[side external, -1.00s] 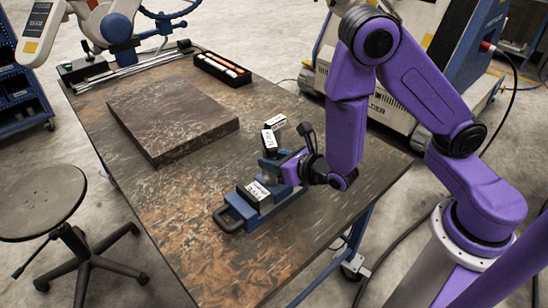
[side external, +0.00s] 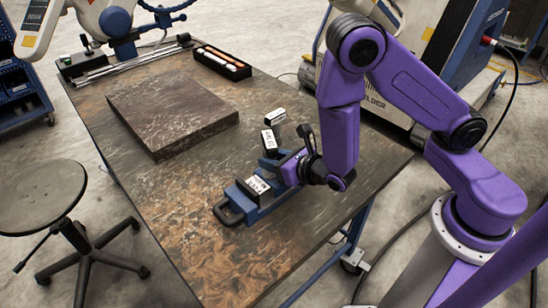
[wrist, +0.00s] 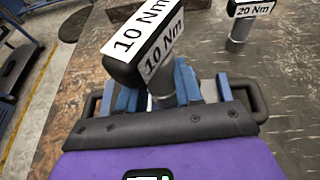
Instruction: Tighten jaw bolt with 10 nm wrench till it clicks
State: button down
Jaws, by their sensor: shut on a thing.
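The 10 Nm wrench (wrist: 140,45) has a black block head with white labels and a grey shaft. It stands tilted, close in front of my gripper in the wrist view.
A 20 Nm wrench (wrist: 240,25) stands apart at the upper right of the wrist view. A dark stone slab (side external: 170,110) and a black tray of pale sticks (side external: 222,63) lie farther back on the table. The table's front left is bare.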

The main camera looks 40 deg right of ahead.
dwell(0.4)
jog(key=shift+a+m+h, duration=0.2)
jog(key=shift+m+h, duration=0.7)
jog(key=shift+h, duration=0.2)
jog(key=shift+m+h, duration=1.1)
jog(key=shift+h, duration=0.2)
jog(key=shift+w+a, duration=0.1)
jog(key=shift+w+a+m+g+h, duration=0.1)
jog(key=shift+m+g+h, duration=0.4)
jog(key=shift+m+h, duration=0.5)
jog(key=shift+m+g+h, duration=0.7)
jog(key=shift+m+h, duration=0.3)
jog(key=shift+h, duration=0.1)
jog(key=shift+a, duration=0.1)
